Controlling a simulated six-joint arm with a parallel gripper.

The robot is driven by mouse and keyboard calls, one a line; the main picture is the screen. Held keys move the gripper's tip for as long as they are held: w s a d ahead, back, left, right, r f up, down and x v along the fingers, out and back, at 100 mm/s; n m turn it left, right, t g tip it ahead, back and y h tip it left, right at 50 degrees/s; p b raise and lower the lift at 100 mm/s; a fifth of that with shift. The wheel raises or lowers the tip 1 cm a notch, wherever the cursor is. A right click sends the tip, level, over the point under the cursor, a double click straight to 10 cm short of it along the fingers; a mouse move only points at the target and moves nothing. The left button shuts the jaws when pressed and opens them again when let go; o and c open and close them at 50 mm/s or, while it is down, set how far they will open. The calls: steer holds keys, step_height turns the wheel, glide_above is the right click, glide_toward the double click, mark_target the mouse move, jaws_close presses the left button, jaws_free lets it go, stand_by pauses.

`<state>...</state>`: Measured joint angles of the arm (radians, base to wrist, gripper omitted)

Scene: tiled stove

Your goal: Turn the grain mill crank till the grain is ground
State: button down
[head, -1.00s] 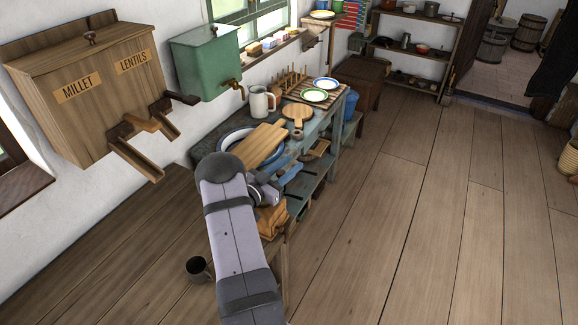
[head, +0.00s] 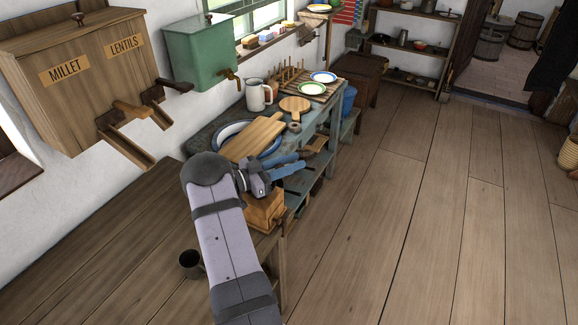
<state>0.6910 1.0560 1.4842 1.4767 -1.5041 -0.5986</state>
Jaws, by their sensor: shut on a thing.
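My gripper (head: 297,164), with blue fingers, is above and to the right of the mill box. It is shut on the mill's crank, whose handle is too small and covered by the fingers to make out. The grain inside the mill cannot be seen.
A dark metal cup (head: 190,263) stands on the table left of my arm. A cutting board (head: 252,136) lies over a blue-rimmed basin (head: 222,134) behind the gripper. The millet and lentils bin (head: 80,85) hangs at the left.

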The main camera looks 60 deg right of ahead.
steer(key=shift+s+a+m+g+y+b, duration=0.4)
steer(key=shift+a+m+g+y+b, duration=0.45)
steer(key=shift+m+g+y+b, duration=0.35)
steer(key=shift+s+a+m+g+y+b, duration=0.45)
steer(key=shift+a+m+g+y+b, duration=0.45)
steer(key=shift+y+b, duration=0.35)
steer(key=shift+s+a+m+g+y+b, duration=0.4)
steer(key=shift+a+m+g+y+b, duration=0.35)
steer(key=shift+m+g+y+b, duration=0.45)
steer(key=shift+r, duration=0.1)
steer(key=c, duration=1.5)
jaws_free()
steer(key=shift+r+b, duration=0.8)
steer(key=shift+r, duration=4.2)
